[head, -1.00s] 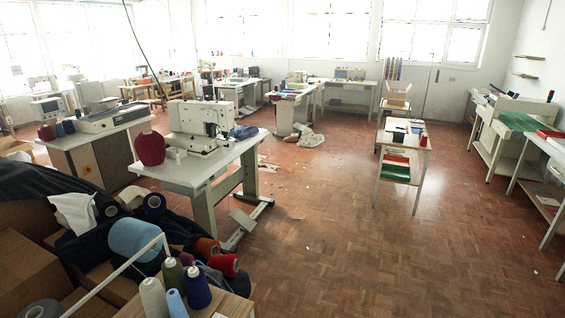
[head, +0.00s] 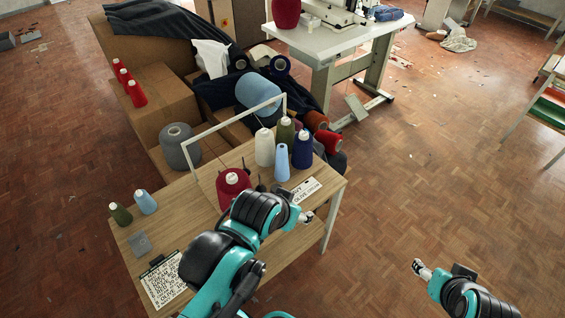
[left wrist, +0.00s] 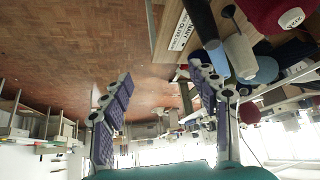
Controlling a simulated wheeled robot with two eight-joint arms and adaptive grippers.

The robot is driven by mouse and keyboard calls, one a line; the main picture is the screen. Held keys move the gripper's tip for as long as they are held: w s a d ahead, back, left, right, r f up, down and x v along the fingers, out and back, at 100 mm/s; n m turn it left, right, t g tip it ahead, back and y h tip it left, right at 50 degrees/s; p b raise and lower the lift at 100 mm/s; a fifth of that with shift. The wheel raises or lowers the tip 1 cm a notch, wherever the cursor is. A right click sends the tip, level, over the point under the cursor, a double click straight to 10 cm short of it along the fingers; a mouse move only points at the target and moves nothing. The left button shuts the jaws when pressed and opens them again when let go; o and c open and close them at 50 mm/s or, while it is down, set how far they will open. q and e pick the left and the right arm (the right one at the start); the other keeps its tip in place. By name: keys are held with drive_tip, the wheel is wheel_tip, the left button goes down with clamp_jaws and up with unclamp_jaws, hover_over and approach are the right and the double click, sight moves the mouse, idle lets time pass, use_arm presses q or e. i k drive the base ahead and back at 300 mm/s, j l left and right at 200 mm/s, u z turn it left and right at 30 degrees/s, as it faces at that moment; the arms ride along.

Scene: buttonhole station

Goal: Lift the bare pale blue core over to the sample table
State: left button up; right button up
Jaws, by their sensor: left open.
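Two slim pale blue cones show in the head view. One (head: 283,162) stands upright at the back of the wooden table (head: 215,270), between a white cone and a navy one. The other (head: 145,201) stands near the table's left edge, beside a small olive cone. I cannot tell which is a bare core, nor which table is the sample table. My left gripper (head: 307,216) hangs above the table's right part, in front of the first cone and apart from it. In the left wrist view it (left wrist: 160,72) is open and empty. My right gripper (head: 421,268) is over bare floor; its jaws are unclear.
A white frame (head: 238,133) rises over the table. Boxes and loose yarn lie behind.

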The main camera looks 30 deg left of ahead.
sight(281, 174)
drive_tip(key=i+l+u, duration=0.3)
drive_tip(key=i, duration=0.15)
drive_tip(key=i+l+u, duration=0.3)
drive_tip(key=i+j, duration=0.05)
drive_tip(key=i, duration=0.1)
